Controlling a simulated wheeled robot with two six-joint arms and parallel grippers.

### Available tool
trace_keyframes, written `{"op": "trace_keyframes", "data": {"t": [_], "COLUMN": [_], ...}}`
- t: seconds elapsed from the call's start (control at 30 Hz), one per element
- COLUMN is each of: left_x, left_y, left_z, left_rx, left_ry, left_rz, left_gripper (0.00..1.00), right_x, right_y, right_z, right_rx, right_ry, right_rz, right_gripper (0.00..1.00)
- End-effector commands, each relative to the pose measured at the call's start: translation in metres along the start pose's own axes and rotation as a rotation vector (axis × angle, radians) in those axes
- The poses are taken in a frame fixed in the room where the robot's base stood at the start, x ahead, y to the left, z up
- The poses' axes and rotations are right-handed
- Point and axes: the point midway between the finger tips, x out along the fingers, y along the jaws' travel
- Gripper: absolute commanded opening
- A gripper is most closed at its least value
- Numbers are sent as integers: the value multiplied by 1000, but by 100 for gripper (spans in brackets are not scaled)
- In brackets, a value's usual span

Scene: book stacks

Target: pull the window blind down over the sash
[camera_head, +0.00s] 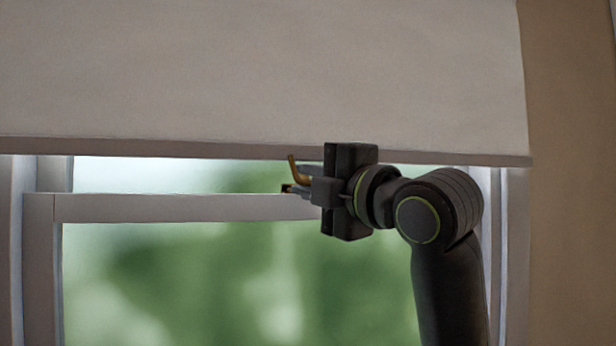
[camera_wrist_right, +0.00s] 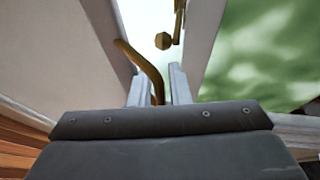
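The pale window blind (camera_head: 260,70) hangs across the top of the window, its bottom bar (camera_head: 180,148) just above the sash's top rail (camera_head: 180,208). Below that bar, the sash glass is uncovered. A curved brass pull (camera_head: 293,165) shows at the bar; in the right wrist view the brass pull (camera_wrist_right: 143,66) runs down from the blind's edge between my fingers. My right gripper (camera_head: 298,189) is at the bar, its fingers close together on the pull, with little gap; the right wrist view shows the same gripper (camera_wrist_right: 160,85). My left gripper is out of view.
The window frame's left side (camera_head: 40,260) and right jamb (camera_head: 515,255) flank the glass. A brown wall (camera_head: 570,170) is at the right. A brass knob (camera_wrist_right: 163,40) and rod show beyond my fingers. The space before the lower glass is clear left of my arm.

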Motion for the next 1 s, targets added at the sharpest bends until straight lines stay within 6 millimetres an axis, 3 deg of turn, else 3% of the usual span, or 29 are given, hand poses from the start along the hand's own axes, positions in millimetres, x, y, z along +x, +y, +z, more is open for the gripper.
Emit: {"op": "trace_keyframes", "data": {"t": [0.2, 0.33, 0.7, 0.87, 1.0], "left_x": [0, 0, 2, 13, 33], "left_y": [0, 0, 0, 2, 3], "left_z": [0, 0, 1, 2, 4], "left_rx": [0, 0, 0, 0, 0], "left_ry": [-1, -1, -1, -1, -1], "left_rz": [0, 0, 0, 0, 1], "left_gripper": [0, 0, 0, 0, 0], "right_x": [0, 0, 0, -2, -6], "right_y": [0, 0, -2, -15, -38], "right_z": [0, 0, 0, -1, -3], "right_rx": [0, 0, 1, 1, 2], "right_ry": [0, 0, 0, 0, 0], "right_rz": [0, 0, -1, -1, -2], "right_gripper": [16, 0, 0, 0, 0]}}
